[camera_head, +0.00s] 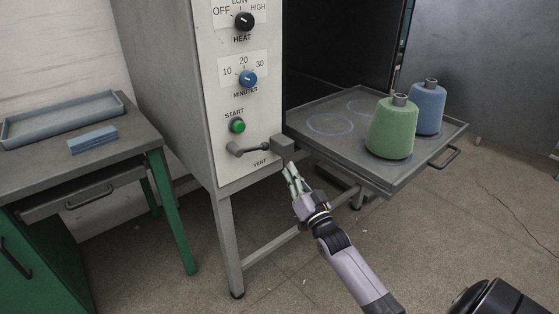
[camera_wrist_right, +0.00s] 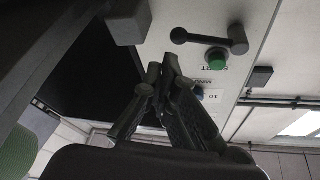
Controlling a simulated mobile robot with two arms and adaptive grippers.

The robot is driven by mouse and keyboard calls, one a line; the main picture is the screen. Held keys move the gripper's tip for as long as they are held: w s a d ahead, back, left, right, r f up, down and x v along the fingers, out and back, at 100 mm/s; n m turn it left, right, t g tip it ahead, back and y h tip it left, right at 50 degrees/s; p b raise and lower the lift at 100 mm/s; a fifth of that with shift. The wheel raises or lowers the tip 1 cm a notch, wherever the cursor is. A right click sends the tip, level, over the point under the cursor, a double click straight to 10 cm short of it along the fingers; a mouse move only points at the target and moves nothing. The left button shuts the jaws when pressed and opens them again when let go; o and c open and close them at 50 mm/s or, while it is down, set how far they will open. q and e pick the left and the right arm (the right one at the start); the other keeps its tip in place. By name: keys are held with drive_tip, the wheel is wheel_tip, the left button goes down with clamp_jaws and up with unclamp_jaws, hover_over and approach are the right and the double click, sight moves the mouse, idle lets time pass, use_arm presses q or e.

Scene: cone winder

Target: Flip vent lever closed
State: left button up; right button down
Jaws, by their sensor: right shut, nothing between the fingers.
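The vent lever (camera_head: 250,149) is a dark grey bar on the pale machine panel, below the green START button, beside the VENT label. It lies nearly horizontal, its thicker round end at the left. In the right wrist view, which is turned over, the lever (camera_wrist_right: 208,38) shows whole, above the START button (camera_wrist_right: 215,58). My right gripper (camera_head: 290,168) is shut and empty, just below a grey block at the panel's right edge, to the lever's right. In the right wrist view its fingers (camera_wrist_right: 161,72) are together, apart from the lever. My left gripper is not in view.
The grey block (camera_head: 282,147) sits between lever and tray. A pulled-out tray (camera_head: 330,148) carries a green cone (camera_head: 391,130) and a blue cone (camera_head: 428,108) at the right. A bench (camera_head: 120,150) with a shallow tray and blue block stands left. Floor before the machine is clear.

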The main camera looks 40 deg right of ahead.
sight(253, 149)
use_arm(q)
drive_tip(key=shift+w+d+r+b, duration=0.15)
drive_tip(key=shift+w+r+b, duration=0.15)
drive_tip(key=shift+b, duration=0.25)
use_arm(e)
drive_tip(key=shift+t, duration=0.9)
drive_tip(key=r, duration=0.3)
drive_tip(key=s+r, duration=0.1)
drive_tip(key=shift+d+r, duration=0.35)
drive_tip(key=shift+r, duration=0.05)
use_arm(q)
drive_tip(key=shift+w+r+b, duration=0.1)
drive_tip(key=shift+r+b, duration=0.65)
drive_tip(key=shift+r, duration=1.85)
use_arm(e)
drive_tip(key=w, duration=0.9)
drive_tip(key=shift+w+a+r, duration=0.15)
drive_tip(key=shift+w+r, duration=0.1)
drive_tip(key=shift+r, duration=0.2)
drive_tip(key=shift+w+f+m, duration=0.1)
drive_tip(key=shift+m, duration=0.2)
